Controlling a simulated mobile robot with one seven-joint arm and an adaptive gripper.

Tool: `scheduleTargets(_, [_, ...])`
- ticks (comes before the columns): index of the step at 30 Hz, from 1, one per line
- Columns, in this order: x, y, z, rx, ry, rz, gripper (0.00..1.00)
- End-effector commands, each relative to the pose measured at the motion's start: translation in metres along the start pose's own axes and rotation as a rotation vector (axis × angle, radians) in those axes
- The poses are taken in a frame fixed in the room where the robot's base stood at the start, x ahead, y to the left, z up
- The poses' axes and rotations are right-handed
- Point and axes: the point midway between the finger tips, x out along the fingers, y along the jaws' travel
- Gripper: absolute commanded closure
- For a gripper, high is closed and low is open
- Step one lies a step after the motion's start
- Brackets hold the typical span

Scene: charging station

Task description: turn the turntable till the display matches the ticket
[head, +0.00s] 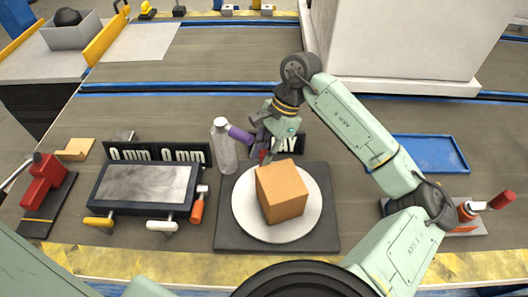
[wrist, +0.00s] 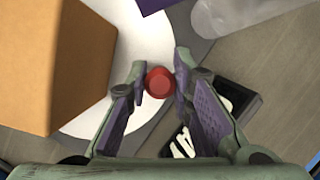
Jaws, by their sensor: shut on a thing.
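The turntable is a white round plate (head: 244,225) on a dark square base (head: 230,243), with a brown box (head: 282,191) standing on the plate. My gripper (head: 264,154) is at the plate's far edge, behind the box. In the wrist view my gripper (wrist: 155,85) has its fingers on either side of a round red knob (wrist: 159,82) and is shut on it. A black display (head: 299,143) behind the turntable is partly hidden by my gripper; only the letters "AY" show. I cannot make out a ticket.
A clear bottle (head: 225,156) stands just left of my gripper. Left of the turntable are a grey-topped unit (head: 147,184), black "0 mm" panels (head: 183,155) and an orange-handled tool (head: 198,206). A blue tray (head: 430,153) lies to the right, beyond my arm.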

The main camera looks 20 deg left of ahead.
Motion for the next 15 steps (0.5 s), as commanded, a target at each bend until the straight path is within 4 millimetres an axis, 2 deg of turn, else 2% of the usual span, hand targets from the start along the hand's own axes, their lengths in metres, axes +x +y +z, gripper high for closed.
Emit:
scheduleTargets(10, [0.002,0.0,0.0,-0.009,0.001,0.005,1.0])
scheduleTargets(15, [0.01,-0.002,0.006,-0.098,0.006,0.042,1.0])
